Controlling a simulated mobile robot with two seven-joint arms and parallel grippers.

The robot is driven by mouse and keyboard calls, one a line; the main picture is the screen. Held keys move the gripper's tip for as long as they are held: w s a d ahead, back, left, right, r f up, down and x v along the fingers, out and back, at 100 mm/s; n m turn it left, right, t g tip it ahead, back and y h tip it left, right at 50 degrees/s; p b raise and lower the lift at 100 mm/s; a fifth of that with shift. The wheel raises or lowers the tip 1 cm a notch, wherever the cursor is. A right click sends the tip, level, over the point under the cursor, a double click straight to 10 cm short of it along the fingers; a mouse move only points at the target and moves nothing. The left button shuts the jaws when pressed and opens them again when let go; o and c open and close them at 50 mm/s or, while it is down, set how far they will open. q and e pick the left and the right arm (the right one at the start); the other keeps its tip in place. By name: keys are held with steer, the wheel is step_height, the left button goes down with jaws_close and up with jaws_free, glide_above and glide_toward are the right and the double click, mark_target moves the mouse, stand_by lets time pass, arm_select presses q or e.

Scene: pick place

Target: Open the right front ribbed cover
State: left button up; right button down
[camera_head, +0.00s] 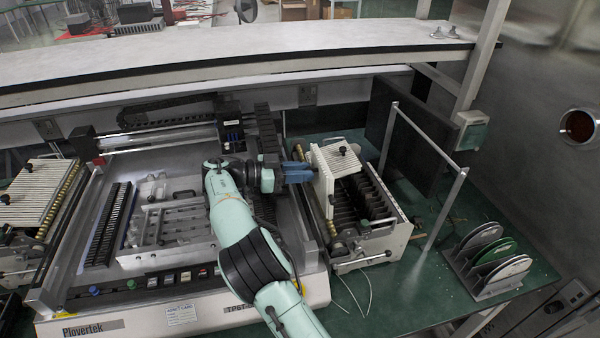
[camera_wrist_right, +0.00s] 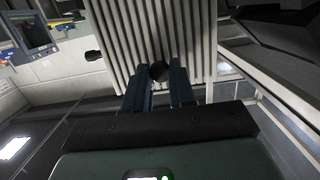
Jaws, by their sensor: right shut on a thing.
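The right front ribbed cover (camera_head: 328,176) is a white ribbed panel, tilted up over the left part of its box (camera_head: 395,235). The box's dark slotted inside shows to the right of it. In the right wrist view the cover (camera_wrist_right: 125,35) fills the top middle. My right gripper (camera_head: 299,172) is at the cover's left side. Its blue fingers (camera_wrist_right: 160,82) are shut on a round black knob (camera_wrist_right: 159,70) of the cover. Another black knob (camera_head: 343,150) shows at the cover's upper part. My left gripper is not in view.
A second ribbed cover (camera_head: 42,192) lies on a box at the far left. A metal frame (camera_head: 440,213) stands right of the open box, with a rack of discs (camera_head: 490,262) beyond it. The green table (camera_head: 395,292) is mostly bare in front.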

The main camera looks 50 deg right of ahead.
steer(key=shift+r, duration=0.1)
steer(key=c, duration=0.9)
jaws_free()
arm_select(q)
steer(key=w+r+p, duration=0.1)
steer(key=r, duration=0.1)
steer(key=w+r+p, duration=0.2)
arm_select(e)
steer(key=v, duration=1.3)
steer(key=shift+w+a, duration=0.15)
steer(key=shift+w, duration=0.05)
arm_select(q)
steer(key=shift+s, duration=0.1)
